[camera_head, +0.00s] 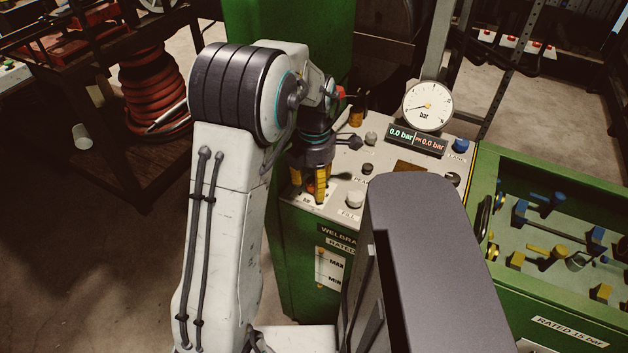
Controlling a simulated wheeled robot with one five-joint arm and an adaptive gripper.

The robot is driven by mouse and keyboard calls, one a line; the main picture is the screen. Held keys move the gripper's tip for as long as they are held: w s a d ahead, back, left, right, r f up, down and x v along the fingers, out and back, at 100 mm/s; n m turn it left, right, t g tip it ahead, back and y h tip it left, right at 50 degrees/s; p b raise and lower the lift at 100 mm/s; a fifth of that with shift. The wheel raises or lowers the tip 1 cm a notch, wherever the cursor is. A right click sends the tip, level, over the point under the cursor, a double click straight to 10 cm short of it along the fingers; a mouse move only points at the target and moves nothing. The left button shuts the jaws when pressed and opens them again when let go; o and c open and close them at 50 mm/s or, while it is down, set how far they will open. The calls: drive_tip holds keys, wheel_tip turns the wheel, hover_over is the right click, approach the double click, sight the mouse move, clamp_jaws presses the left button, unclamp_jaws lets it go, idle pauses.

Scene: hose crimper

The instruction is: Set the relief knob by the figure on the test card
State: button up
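My gripper (310,186), with dark and yellow fingers, points down at the left end of the light control panel (385,150). The fingers hide what lies between and under them, so I cannot tell whether they touch a knob. The panel bears a white knob (354,198), a grey knob (371,138), a blue knob (460,146) and a dark knob (452,179). I cannot read which is the relief knob. A round bar gauge (428,106) stands behind a display (416,139) reading 0.0 bar and PK 0.0 bar. I cannot make out a test card.
A green chamber (485,205) with blue and yellow fittings adjoins the panel at right; its plate (568,331) reads RATED 15 bar. A MAX/MIN level sight (330,270) is on the green cabinet front. A red hose coil (155,90) stands at left. My grey body part blocks the lower middle.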

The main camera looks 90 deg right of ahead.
sight(314, 181)
drive_tip(key=shift+o, duration=0.8)
drive_tip(key=shift+r, duration=0.1)
wheel_tip(314, 181, up, 12)
drive_tip(key=shift+a, duration=0.1)
idle(1.0)
